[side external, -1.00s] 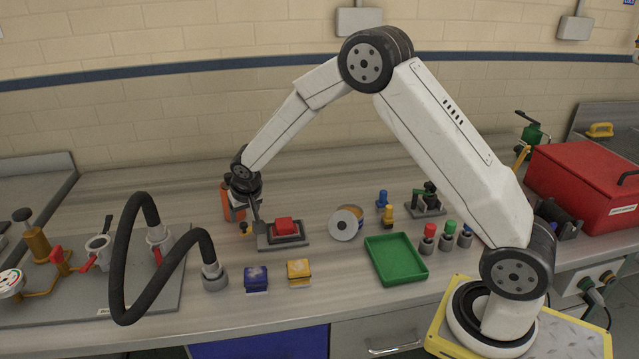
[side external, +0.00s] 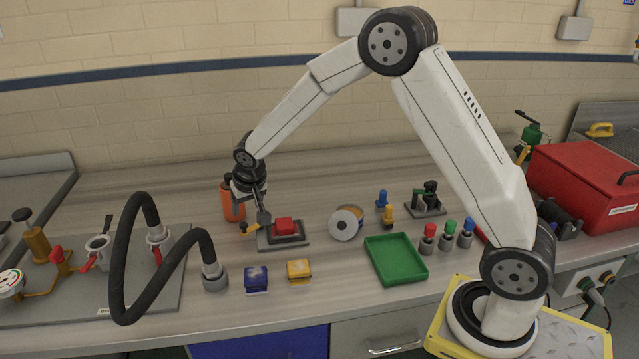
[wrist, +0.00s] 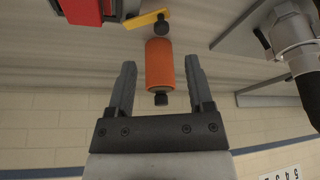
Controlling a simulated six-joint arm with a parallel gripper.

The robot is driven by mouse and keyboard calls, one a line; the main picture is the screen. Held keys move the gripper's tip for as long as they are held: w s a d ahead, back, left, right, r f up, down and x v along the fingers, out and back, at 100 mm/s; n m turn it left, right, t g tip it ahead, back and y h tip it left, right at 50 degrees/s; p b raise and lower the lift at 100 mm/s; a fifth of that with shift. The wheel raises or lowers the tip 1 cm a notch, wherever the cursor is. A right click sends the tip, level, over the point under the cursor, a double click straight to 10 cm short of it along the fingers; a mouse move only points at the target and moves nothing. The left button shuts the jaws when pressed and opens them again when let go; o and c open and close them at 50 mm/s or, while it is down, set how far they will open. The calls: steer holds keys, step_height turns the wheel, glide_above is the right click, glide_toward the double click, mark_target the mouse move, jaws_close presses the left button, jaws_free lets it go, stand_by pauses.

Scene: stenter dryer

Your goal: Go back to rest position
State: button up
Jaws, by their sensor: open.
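My gripper (side external: 258,212) is open, above the bench at the back edge of a red push-button on a dark base (side external: 287,226). An orange cylinder (side external: 233,207) stands on the bench just left of it. In the wrist view my gripper (wrist: 160,68) has two spread grey fingers, with the orange cylinder (wrist: 160,65) showing between them. The cylinder's black end also shows. Neither finger visibly touches it. A yellow lever (wrist: 147,20) with a black knob shows beyond it, and part of the red button (wrist: 80,10) is at the top left.
A black hose (side external: 125,250) arches up from the bench at left. A red box (side external: 580,185) stands far right. Space above the bench is open.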

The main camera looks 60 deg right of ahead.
steer(key=s+a+r+n+g+y, duration=0.1)
steer(key=s+n, duration=0.3)
steer(key=s, duration=2)
steer(key=shift+s+a+y, duration=0.4)
steer(key=shift+a, duration=0.35)
